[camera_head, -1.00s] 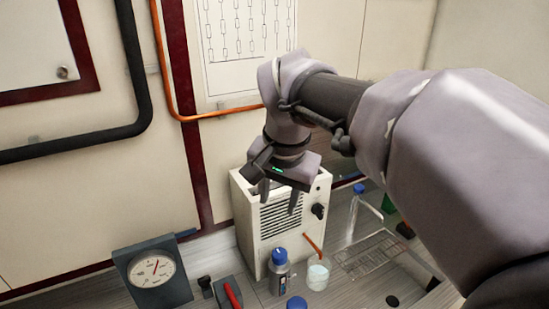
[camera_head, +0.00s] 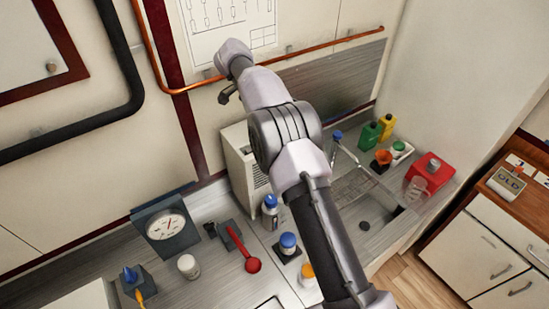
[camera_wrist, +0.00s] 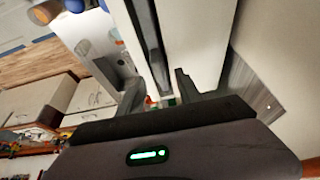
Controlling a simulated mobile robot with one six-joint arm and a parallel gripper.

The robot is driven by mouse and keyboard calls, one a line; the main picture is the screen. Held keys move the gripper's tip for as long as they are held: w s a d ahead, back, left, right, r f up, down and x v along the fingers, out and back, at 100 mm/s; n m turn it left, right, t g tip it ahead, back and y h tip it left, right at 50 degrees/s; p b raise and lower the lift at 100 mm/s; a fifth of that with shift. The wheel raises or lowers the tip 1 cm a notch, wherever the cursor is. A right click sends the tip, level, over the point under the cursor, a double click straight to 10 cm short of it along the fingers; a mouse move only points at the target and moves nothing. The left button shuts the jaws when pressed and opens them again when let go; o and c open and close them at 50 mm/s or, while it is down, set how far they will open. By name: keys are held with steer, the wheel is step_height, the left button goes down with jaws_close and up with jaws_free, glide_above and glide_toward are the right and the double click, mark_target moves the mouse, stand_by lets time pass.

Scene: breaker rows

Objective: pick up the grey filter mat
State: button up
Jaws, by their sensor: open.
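In the wrist view a long dark grey strip (camera_wrist: 150,45) runs along a white housing, between its pale faces; it may be the grey filter mat's edge, but I cannot be sure. The white housing (camera_wrist: 195,40) also shows in the head view as a louvred box (camera_head: 236,150), partly behind my arm; no mat can be made out there. My gripper (camera_wrist: 160,98) is open, with one finger on each side of the strip's near end. Contact cannot be told. In the head view my gripper (camera_head: 227,94) is small, above the box near the wall.
A sink (camera_head: 375,222), green bottle (camera_head: 370,136) and red container (camera_head: 432,172) lie right. An orange pipe (camera_head: 330,42) crosses the wall.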

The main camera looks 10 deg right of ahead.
steer(key=x, duration=0.6)
steer(key=shift+s, duration=0.25)
jaws_close()
stand_by(1.0)
